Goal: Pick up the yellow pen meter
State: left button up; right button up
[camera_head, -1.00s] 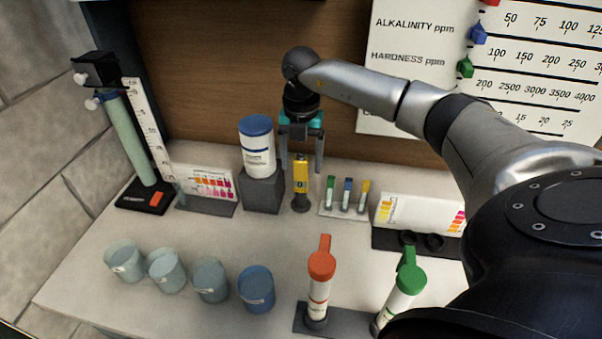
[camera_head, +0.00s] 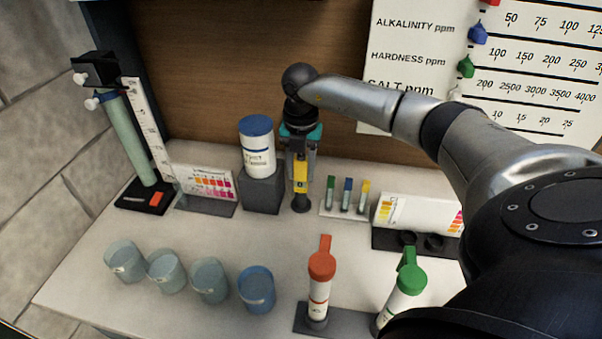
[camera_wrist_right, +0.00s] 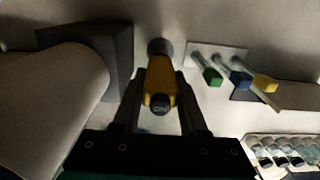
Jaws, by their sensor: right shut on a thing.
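The yellow pen meter (camera_head: 301,176) stands upright in a small dark round holder (camera_head: 301,205) towards the back of the counter. My right gripper (camera_head: 301,166) is around its upper part from above, with its fingers shut on it. In the right wrist view the yellow meter (camera_wrist_right: 159,82) sits between the two dark fingers, its dark end facing the camera. The lower end of the meter is hidden in the holder. My left gripper is in none of the views.
A white bottle with a blue lid (camera_head: 257,147) stands on a grey block (camera_head: 262,191) close left. A rack of small capped vials (camera_head: 346,197) is close right. Blue cups (camera_head: 209,280) and tubes with orange (camera_head: 321,264) and green (camera_head: 410,279) caps stand in front.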

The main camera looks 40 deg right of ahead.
grip_shut()
notch_tip(320, 180, up, 10)
jog(key=shift+r, duration=0.1)
dwell(0.5)
